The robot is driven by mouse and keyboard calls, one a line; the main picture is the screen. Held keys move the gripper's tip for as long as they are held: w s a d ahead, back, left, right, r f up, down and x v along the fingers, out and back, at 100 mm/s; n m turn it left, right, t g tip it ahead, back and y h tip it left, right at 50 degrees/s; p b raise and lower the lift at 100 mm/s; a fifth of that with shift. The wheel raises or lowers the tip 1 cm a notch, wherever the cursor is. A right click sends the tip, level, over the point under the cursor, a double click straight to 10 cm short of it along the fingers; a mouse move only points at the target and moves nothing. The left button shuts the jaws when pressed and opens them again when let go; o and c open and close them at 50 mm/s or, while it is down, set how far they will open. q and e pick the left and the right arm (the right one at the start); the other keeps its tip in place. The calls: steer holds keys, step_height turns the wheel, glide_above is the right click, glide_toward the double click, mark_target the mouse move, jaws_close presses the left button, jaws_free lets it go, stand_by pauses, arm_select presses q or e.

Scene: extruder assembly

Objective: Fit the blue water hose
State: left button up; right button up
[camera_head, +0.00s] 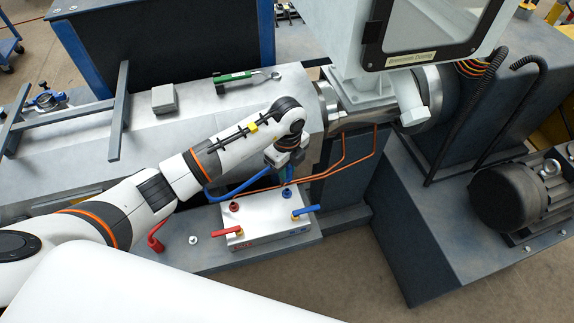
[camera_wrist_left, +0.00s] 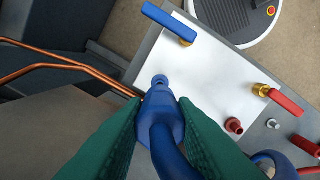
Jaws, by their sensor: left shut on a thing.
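The blue water hose (camera_head: 238,184) curves from the left up to my left gripper (camera_head: 284,172). In the left wrist view, the gripper's green fingers (camera_wrist_left: 163,138) are shut on the hose's blue end connector (camera_wrist_left: 162,117). The white manifold block (camera_head: 262,222) lies below the gripper, with a blue port (camera_head: 287,193) and a red port (camera_head: 235,207). In the left wrist view the blue port (camera_wrist_left: 159,82) shows just beyond the connector's tip, roughly in line with it. I cannot tell whether they touch. My right gripper is not in view.
The manifold carries a blue lever (camera_head: 306,210) and a red lever (camera_head: 226,231). A red hose end (camera_head: 155,242) stands to its left. Copper pipes (camera_head: 345,160) run close to the gripper. A green-handled wrench (camera_head: 240,77) and a grey block (camera_head: 163,98) lie on the machine top.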

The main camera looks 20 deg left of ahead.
arm_select(q)
steer(key=shift+r, duration=0.1)
steer(key=b, duration=0.3)
glide_above(287, 190)
step_height(287, 190, down, 5)
steer(key=shift+r, duration=0.1)
steer(key=shift+f+b, duration=0.45)
steer(key=shift+f, duration=0.15)
steer(key=shift+f+b, duration=0.7)
steer(key=shift+f, duration=0.35)
stand_by(0.3)
steer(key=o, duration=1.1)
steer(key=shift+c, duration=0.2)
step_height(287, 190, up, 12)
steer(key=shift+r, duration=0.1)
